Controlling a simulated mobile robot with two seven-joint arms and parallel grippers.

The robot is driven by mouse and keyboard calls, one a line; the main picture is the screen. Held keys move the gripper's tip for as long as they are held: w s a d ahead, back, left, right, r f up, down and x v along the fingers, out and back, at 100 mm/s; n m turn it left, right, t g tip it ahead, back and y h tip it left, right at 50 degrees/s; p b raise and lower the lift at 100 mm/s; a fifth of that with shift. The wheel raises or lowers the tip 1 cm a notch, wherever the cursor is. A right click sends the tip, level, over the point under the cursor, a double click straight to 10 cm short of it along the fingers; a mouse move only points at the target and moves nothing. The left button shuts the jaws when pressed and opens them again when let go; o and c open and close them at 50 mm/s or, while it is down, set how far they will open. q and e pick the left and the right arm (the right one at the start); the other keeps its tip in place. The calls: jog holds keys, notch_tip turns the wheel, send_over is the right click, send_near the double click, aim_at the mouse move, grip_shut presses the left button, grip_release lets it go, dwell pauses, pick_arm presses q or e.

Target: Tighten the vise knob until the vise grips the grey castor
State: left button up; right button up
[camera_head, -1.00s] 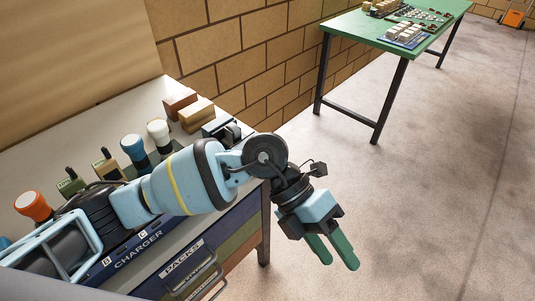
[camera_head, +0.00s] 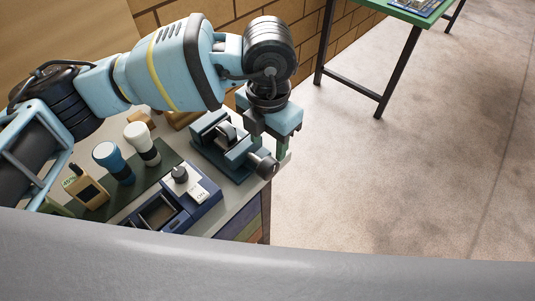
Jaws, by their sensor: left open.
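The blue vise (camera_head: 208,145) stands at the right end of the workbench. The grey castor (camera_head: 227,133) sits between its jaws; I cannot tell whether the jaws touch it. The dark vise knob (camera_head: 264,166) sticks out from the vise's near right side, by the bench edge. My left gripper (camera_head: 270,142) points down just above and behind the knob, open, its green fingers partly hidden by its own body. It appears apart from the knob. My right gripper is not in view.
A green table (camera_head: 415,12) stands beyond open floor.

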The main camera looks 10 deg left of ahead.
aim_at(268, 162)
pick_arm(q)
jog(key=shift+s+f, duration=0.2)
jog(key=shift+f, duration=0.05)
notch_tip(268, 162, down, 7)
jog(key=shift+w+f, duration=0.1)
jog(key=shift+f, duration=0.05)
jog(key=shift+c, duration=0.3)
jog(key=shift+d, duration=0.1)
jog(key=c, duration=0.9)
